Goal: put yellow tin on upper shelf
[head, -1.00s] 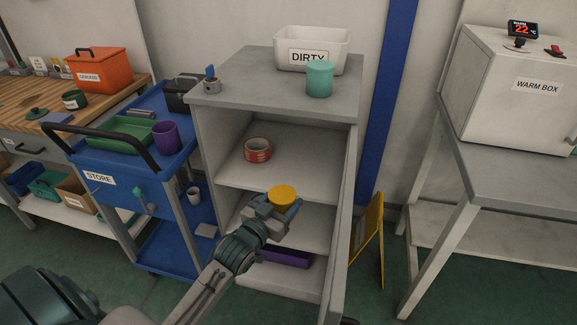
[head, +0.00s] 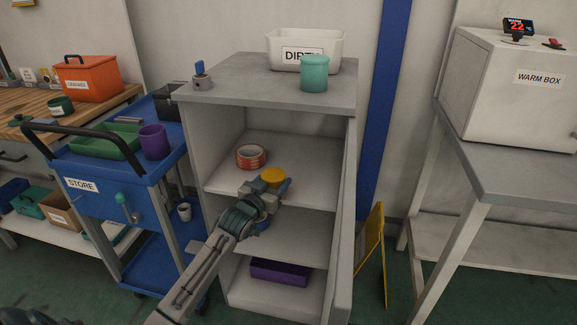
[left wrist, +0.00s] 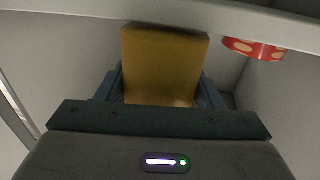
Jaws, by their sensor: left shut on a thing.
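The yellow tin (head: 272,176) is held in my left gripper (head: 275,183), at the front of the upper shelf (head: 305,185) of the grey cabinet. In the left wrist view the tin (left wrist: 163,65) stands between the two fingers, which are shut on it. I cannot tell whether the tin touches the shelf. A red patterned tape roll (head: 251,157) lies on the upper shelf, behind and left of the tin; it also shows in the left wrist view (left wrist: 254,48). My right gripper is not in view.
The shelf's right part is clear. A purple bin (head: 280,272) sits on a lower level. The cabinet top holds a white DIRTY bin (head: 335,52) and a teal cup (head: 314,73). A blue cart (head: 125,180) stands left; a yellow sign (head: 372,255) stands right.

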